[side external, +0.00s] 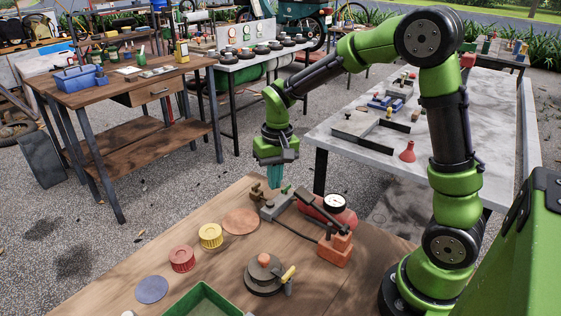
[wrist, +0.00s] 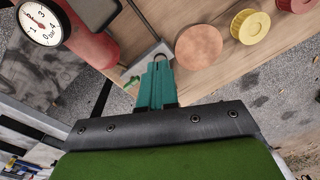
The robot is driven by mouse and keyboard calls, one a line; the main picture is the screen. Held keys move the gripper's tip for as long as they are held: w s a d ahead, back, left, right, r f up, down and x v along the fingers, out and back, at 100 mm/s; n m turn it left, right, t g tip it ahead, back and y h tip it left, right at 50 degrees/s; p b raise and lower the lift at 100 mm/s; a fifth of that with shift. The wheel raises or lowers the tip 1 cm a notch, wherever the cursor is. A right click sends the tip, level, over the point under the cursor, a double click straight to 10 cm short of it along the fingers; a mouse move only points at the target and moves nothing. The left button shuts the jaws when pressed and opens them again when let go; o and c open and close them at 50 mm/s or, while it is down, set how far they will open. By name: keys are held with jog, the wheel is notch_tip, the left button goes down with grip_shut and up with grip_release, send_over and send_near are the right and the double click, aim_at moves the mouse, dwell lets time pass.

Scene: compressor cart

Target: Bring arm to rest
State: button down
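My gripper (side external: 275,186) hangs fingers-down above the far edge of the wooden table (side external: 110,295) in the side view. Its teal fingers also show in the wrist view (wrist: 158,66), close together with nothing clearly held between them. Just beyond the fingertips is a grey metal block (side external: 275,207) with a lever. Whether the tips touch it I cannot tell. A red cylinder (side external: 335,217) with a white-faced gauge (side external: 334,204) lies beside the block. The gauge is large at the top left of the wrist view (wrist: 41,23).
On the table are a copper disc (side external: 241,221), a yellow cap (side external: 210,236), a red cap (side external: 182,259), a blue disc (side external: 152,289), a round dark fixture (side external: 266,275), an orange block (side external: 335,250) and a green tray (side external: 203,300). A grey table (side external: 330,130) stands behind.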

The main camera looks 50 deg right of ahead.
jog(key=s+a+r+t, duration=0.2)
jog(key=s+r+t, duration=0.1)
jog(key=s+r, duration=0.3)
jog(key=s+a+r+n+t+y, duration=0.1)
jog(key=s+a+r+t, duration=0.2)
jog(key=s+r, duration=0.3)
jog(key=s, duration=0.3)
jog(key=shift+s+a+r+n+t+y, duration=0.2)
jog(key=shift+a+r+n+t+y, duration=0.1)
jog(key=shift+t, duration=0.1)
